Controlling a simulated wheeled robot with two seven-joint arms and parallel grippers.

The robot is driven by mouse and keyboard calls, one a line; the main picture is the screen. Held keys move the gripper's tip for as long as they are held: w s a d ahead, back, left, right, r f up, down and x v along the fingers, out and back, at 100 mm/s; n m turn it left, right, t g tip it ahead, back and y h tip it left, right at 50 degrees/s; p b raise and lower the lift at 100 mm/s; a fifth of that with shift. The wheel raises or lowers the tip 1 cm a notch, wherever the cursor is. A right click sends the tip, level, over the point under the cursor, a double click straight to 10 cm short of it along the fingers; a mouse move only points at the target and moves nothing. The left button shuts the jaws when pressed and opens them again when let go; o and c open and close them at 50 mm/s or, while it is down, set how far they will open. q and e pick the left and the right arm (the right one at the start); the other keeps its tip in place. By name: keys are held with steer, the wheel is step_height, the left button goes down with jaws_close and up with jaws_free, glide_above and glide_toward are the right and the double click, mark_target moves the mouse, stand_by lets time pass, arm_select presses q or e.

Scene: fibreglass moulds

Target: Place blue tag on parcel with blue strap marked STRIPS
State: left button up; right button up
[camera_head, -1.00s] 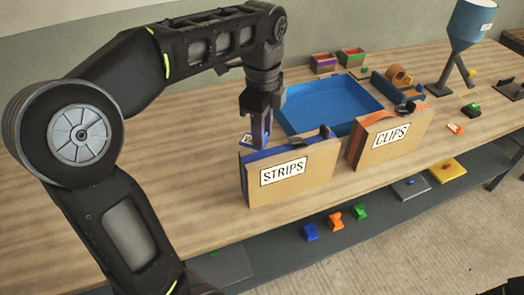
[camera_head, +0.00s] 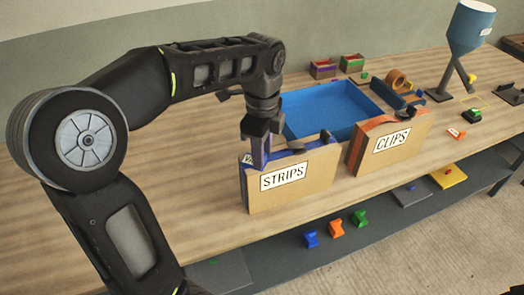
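The parcel marked STRIPS (camera_head: 292,186) stands upright near the table's front edge, with a blue strap (camera_head: 312,149) along its top and a dark buckle at its right end. My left gripper (camera_head: 260,160) points down at the parcel's top left corner. Its fingers look closed around the blue tag (camera_head: 247,159), whose white printed face shows just left of the fingertips. The tag is at the strap's left end; whether it touches the strap cannot be told. The gripper hides part of the tag. My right gripper is out of view.
The parcel marked CLIPS (camera_head: 397,148), with an orange strap, stands close on the right. A blue tray (camera_head: 330,105) lies behind both. An orange tag (camera_head: 456,134) lies at the right. A blue hopper (camera_head: 470,24) stands farther back. The table's left part is clear.

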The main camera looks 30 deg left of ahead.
arm_select(q)
steer(key=o, duration=0.4)
steer(key=shift+r, duration=0.1)
steer(key=shift+r, duration=0.5)
step_height(320, 180, up, 6)
steer(key=p, duration=0.3)
steer(key=shift+r+p, duration=0.4)
steer(key=shift+f, duration=0.1)
